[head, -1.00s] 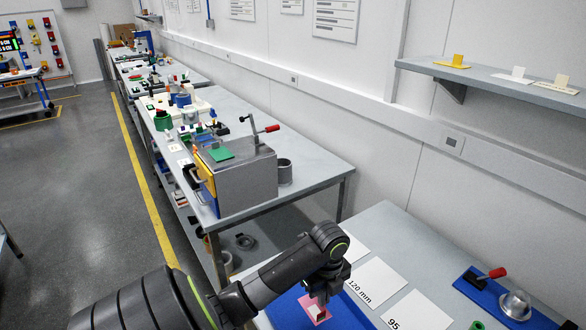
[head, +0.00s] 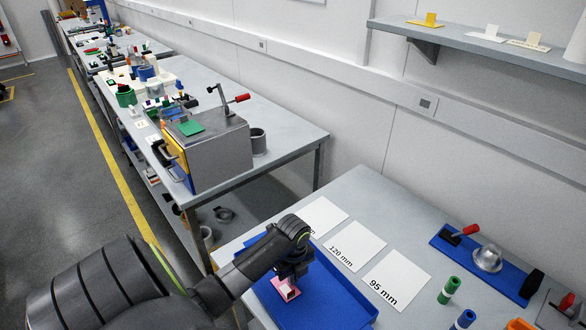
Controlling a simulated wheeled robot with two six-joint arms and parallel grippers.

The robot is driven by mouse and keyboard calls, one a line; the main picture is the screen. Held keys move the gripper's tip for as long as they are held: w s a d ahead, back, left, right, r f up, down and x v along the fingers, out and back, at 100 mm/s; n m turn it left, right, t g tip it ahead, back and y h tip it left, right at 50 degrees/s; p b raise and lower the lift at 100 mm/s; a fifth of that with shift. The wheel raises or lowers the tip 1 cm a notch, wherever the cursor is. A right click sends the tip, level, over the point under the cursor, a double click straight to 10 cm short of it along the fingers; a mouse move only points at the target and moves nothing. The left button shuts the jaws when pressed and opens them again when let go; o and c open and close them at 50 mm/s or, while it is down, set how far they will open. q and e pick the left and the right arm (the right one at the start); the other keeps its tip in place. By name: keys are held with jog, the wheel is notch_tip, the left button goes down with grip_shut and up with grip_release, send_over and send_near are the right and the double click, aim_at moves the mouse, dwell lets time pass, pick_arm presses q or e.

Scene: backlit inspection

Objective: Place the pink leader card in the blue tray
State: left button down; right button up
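The pink leader card (head: 283,289) shows at the lower middle of the head view, over the left part of the blue tray (head: 325,311). A small pale patch shows on it. My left gripper (head: 293,277) points down right at the card, and its dark fingers overlap the card's upper part. Whether the fingers are closed on the card or just above it cannot be made out. I cannot tell if the card touches the tray floor. The tray's lower end is cut off by the picture edge. My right gripper is out of view.
White sheets, two marked 120 mm (head: 355,246) and 95 mm (head: 397,280), lie beside the tray. A blue fixture (head: 455,254) with a red-handled clamp, and green (head: 449,290) and blue (head: 465,319) cylinders stand right. A wall shelf (head: 470,44) holds yellow and pale cards.

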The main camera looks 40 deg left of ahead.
pick_arm(q)
jog(key=shift+f, duration=0.2)
jog(key=shift+f, duration=0.15)
jog(key=c, duration=1.7)
grip_release()
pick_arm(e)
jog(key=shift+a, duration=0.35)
pick_arm(q)
notch_tip(320, 180, up, 12)
jog(key=shift+r+b, duration=0.2)
jog(key=shift+b, duration=0.3)
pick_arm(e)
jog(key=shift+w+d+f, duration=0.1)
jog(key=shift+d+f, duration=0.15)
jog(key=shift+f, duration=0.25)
